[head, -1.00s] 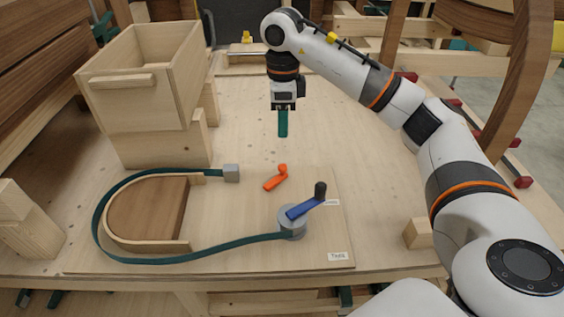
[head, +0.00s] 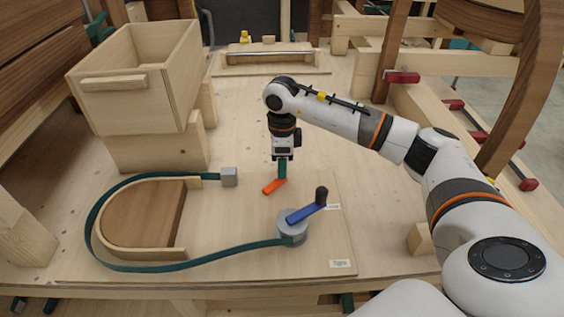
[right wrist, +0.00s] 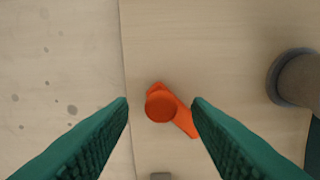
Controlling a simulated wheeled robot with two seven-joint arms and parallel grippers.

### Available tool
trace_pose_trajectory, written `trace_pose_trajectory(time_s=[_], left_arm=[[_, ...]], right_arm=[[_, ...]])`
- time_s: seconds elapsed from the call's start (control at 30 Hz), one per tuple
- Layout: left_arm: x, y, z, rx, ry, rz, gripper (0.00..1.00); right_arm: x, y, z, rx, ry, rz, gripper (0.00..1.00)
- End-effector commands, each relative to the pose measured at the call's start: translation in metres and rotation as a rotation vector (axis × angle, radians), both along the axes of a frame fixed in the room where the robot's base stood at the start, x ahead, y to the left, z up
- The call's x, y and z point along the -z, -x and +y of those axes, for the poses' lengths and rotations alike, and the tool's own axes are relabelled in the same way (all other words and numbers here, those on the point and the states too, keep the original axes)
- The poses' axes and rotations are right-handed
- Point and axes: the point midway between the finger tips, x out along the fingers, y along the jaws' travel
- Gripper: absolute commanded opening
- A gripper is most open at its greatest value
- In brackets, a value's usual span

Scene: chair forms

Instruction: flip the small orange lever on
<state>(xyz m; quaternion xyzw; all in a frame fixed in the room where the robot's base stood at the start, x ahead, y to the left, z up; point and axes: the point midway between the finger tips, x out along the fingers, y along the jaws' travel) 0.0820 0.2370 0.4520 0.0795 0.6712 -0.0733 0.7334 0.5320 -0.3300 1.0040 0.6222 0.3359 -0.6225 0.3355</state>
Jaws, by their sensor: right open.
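The small orange lever (head: 273,187) lies on the wooden board, its arm pointing to the front left in the head view. In the right wrist view the orange lever (right wrist: 182,117) shows a round knob at one end and lies between and beyond the fingertips. My right gripper (head: 282,178) points down over the lever's far end, and its green fingers hide that end in the head view. In the right wrist view my right gripper (right wrist: 160,104) is open, with a finger on each side of the knob. Contact cannot be told. My left gripper is not in view.
A blue crank (head: 305,213) with a dark knob sits on a grey drum right of the lever. A green strap (head: 210,251) runs from it around a curved wooden form (head: 145,215) to a grey block (head: 229,177). A wooden box (head: 135,90) stands back left.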

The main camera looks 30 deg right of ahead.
Motion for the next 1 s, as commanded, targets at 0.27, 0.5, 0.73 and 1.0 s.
trace_pose_trajectory(time_s=[0.27,0.5,0.73,1.0], left_arm=[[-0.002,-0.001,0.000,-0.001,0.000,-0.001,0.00],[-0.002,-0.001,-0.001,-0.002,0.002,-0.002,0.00],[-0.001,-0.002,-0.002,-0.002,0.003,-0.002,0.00],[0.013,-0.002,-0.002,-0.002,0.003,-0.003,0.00]], right_arm=[[0.010,0.000,0.000,-0.001,0.000,0.000,0.45],[0.010,0.000,0.000,0.000,0.000,0.000,0.30],[0.010,0.000,0.000,-0.002,0.000,0.000,0.00],[0.011,-0.005,0.001,-0.129,0.000,-0.002,0.00]])
